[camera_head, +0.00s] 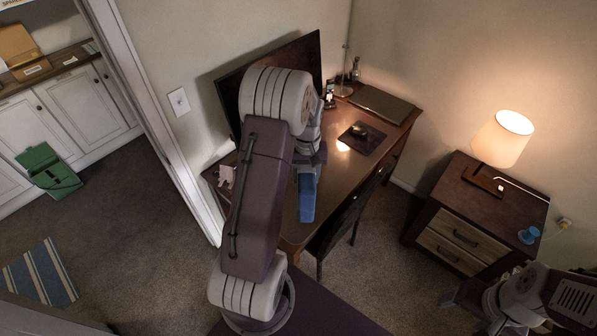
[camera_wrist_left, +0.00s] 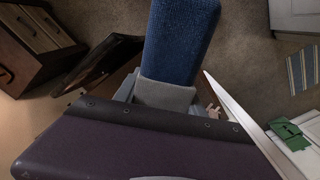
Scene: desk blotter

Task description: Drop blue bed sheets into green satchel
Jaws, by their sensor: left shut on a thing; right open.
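The blue bed sheets (camera_head: 307,197) are a folded, narrow blue bundle held over the desk in the head view. They also fill the top middle of the left wrist view (camera_wrist_left: 180,42). My left gripper (camera_wrist_left: 165,94) is shut on their end; in the head view my left arm partly hides it. The green satchel (camera_head: 46,170) sits on the floor by the white cabinets at far left, well apart from the sheets. It also shows at the right of the left wrist view (camera_wrist_left: 290,136). My right gripper (camera_head: 465,300) is open and empty at the lower right, below the nightstand.
The brown desk (camera_head: 340,170) holds a monitor (camera_head: 228,95), a mouse pad (camera_head: 362,138) and a closed laptop (camera_head: 381,103). A dark chair (camera_head: 340,222) stands at its front. A nightstand (camera_head: 470,215) with a lit lamp (camera_head: 502,138) is at right. A door frame (camera_head: 150,110) separates desk and satchel.

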